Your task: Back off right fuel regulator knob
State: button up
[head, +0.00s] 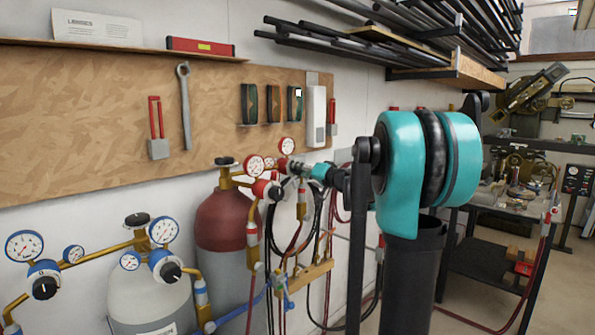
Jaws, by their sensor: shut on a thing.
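The right fuel regulator (282,165) is a red body at the far end of the brass manifold, with a white-faced gauge (287,146) above it. My gripper (296,168) reaches it from the right and is shut on its knob. The fingers hide the knob, so its turn position cannot be seen. The left fuel regulator (261,188) is also red, with a black knob (276,193) and a gauge (255,165). It sits just nearer and to the left of my gripper.
A dark red cylinder (222,222) and a grey cylinder (150,300) stand below. Two blue regulators (43,279) (164,266) are at the left. Hoses (310,228) hang close under my gripper. A wooden tool board (90,130) is on the wall behind.

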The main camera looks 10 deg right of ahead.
jog(key=shift+n, duration=0.3)
dwell(0.4)
jog(key=o, duration=1.2)
jog(key=shift+c, duration=0.2)
jog(key=shift+s, duration=0.1)
jog(key=v, duration=1.2)
